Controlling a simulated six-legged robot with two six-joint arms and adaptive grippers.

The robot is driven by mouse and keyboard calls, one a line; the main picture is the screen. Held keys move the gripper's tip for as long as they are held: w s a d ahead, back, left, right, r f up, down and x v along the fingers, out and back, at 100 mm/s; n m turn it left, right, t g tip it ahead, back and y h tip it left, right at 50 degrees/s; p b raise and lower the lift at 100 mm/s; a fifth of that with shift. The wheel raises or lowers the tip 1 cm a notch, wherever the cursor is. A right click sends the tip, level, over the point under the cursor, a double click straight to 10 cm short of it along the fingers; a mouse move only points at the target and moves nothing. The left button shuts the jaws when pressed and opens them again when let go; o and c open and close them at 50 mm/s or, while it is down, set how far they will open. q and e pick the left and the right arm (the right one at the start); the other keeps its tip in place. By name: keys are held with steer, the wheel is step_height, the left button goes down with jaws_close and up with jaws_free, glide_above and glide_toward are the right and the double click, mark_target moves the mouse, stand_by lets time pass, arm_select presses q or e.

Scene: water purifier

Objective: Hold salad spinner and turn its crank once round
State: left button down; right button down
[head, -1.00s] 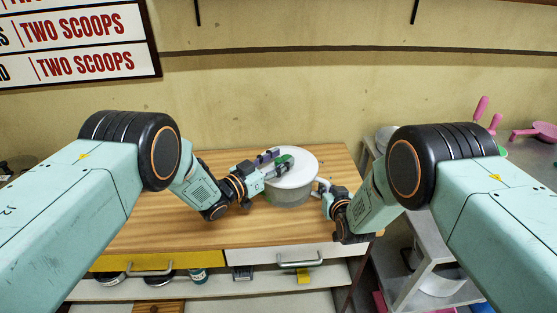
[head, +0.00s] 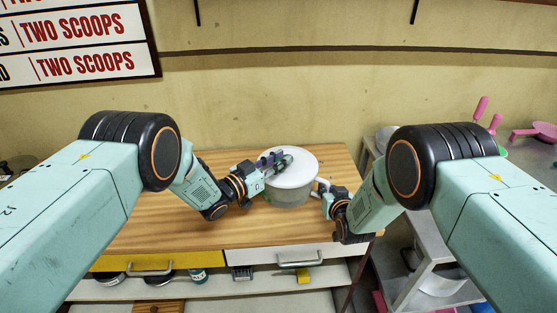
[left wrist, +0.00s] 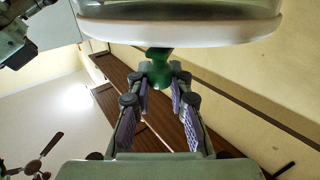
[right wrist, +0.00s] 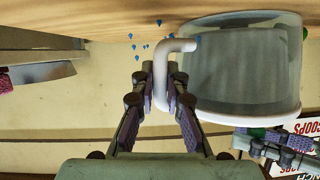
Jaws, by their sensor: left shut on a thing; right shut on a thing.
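The salad spinner (head: 292,194) stands on the wooden table, with a pale lid (head: 303,172) and a see-through bowl (right wrist: 240,75). My left gripper (head: 280,158) is over the lid. In the left wrist view its fingers are shut on the green crank knob (left wrist: 160,68), close beside the lid rim (left wrist: 190,33). The knob is mostly hidden by the fingers in the head view. My right gripper (head: 326,188) is at the spinner's right side. In the right wrist view it is shut on the white side handle (right wrist: 168,75).
Several small blue drops (right wrist: 145,46) show near the handle. The wooden table (head: 150,219) is clear to the left of the spinner. A grey metal shelf (head: 432,255) stands to the right. The wall (head: 290,100) is behind the table.

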arm_select(q)
steer(key=shift+a, duration=0.1)
steer(key=shift+w+a+r+m+g+h, duration=0.1)
steer(key=shift+w+a+m+g+h, duration=0.15)
steer(key=shift+m+g+h, duration=0.6)
steer(key=shift+w+a+m+g+h, duration=0.15)
steer(key=shift+a+m+g+h, duration=0.1)
steer(key=shift+m+g+h, duration=0.55)
steer(key=shift+g, duration=0.25)
steer(key=c, duration=1.2)
jaws_free()
steer(key=v, duration=1.2)
